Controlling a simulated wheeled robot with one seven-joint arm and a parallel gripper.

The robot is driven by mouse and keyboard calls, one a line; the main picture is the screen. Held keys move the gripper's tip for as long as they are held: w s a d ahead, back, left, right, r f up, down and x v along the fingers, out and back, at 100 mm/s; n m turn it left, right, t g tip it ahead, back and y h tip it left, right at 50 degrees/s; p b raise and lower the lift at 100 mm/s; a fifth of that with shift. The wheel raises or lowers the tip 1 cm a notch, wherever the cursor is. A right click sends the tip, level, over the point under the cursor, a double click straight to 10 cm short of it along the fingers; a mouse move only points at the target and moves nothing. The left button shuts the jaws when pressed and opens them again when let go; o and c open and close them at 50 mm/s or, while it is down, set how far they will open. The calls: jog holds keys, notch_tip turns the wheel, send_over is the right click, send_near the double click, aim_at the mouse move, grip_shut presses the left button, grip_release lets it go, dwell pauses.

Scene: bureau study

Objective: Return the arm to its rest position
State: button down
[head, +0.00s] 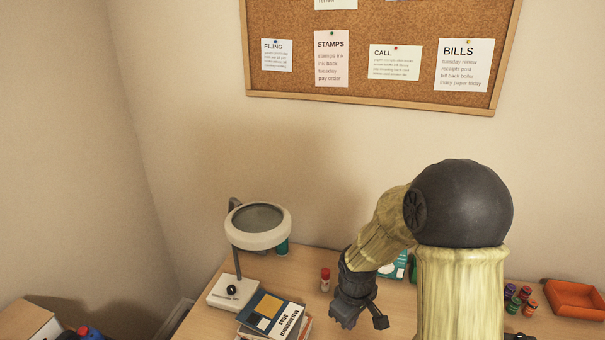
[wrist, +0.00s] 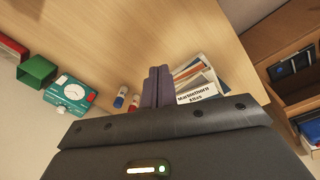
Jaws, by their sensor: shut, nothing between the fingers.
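My gripper (head: 352,312) hangs above the desk at the end of my bent arm, to the right of a stack of books. In the wrist view its two dark fingers (wrist: 157,87) are together, with nothing between them. The desk (head: 208,318) is light wood and lies below the gripper. My arm covers part of the desk and the things behind it in the head view.
A magnifier lamp (head: 258,240) and the books (head: 272,312) stand at the left. A small red-capped bottle (head: 325,280) stands near the gripper. An orange tray (head: 575,299) is at the right. The wrist view shows a teal device (wrist: 72,94) and a green box (wrist: 37,70).

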jog(key=s+d+r+m, duration=0.2)
jog(key=s+r+m, duration=0.1)
jog(key=s+m, duration=0.1)
jog(key=s+d+r+m+t, duration=0.1)
jog(key=s+d+r+m, duration=0.1)
jog(key=s+r+m, duration=0.2)
jog(key=s, duration=0.3)
jog(key=shift+s+r+t, duration=0.15)
jog(key=shift+s+t, duration=0.1)
jog(key=shift+t, duration=0.05)
dwell(1.4)
